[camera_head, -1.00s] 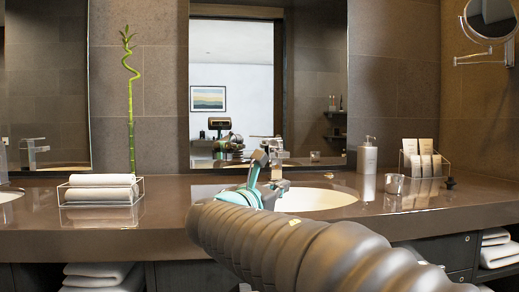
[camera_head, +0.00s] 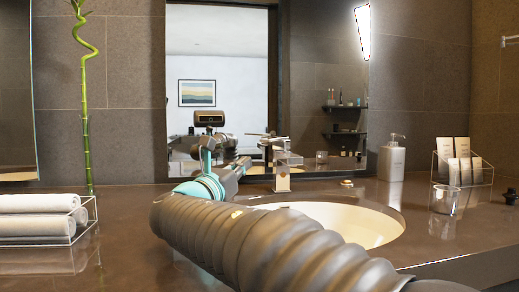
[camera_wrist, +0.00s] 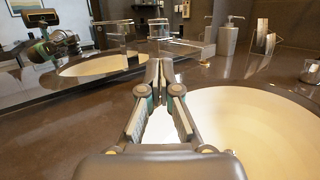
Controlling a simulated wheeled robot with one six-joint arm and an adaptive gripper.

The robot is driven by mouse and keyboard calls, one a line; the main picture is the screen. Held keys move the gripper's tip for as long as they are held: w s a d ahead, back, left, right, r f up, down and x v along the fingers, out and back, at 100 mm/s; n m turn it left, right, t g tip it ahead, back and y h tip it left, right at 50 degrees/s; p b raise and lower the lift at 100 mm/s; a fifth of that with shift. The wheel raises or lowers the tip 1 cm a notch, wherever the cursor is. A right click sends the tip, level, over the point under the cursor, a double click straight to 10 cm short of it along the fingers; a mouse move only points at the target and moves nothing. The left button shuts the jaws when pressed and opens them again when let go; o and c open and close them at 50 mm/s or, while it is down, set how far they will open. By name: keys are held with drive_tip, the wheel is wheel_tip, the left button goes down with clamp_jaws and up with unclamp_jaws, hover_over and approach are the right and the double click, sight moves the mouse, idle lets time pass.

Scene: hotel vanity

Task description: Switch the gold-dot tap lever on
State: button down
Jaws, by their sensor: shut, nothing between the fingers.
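A chrome tap (camera_head: 283,170) with a flat lever on top stands behind the round basin (camera_head: 345,222), close to the mirror. It also shows in the wrist view (camera_wrist: 180,46), beyond my fingertips, with a mirrored double to its left. I cannot make out a gold dot on the lever. The exact gap to the lever is unclear.
Rolled towels (camera_head: 38,226) in a clear holder and a bamboo stalk (camera_head: 86,120) stand left. A soap dispenser (camera_head: 392,158), a glass (camera_head: 445,199) and a card rack (camera_head: 463,166) stand right. The mirror (camera_head: 215,60) rises close behind the tap.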

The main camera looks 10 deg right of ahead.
sight(275, 139)
drive_tip(key=shift+w+d, duration=0.1)
drive_tip(key=shift+w, duration=0.05)
drive_tip(key=shift+d, duration=0.15)
drive_tip(key=x, duration=0.9)
drive_tip(key=shift+w+d+p, duration=0.2)
drive_tip(key=shift+w+p, duration=0.15)
drive_tip(key=shift+p, duration=0.1)
drive_tip(key=shift+r, duration=0.15)
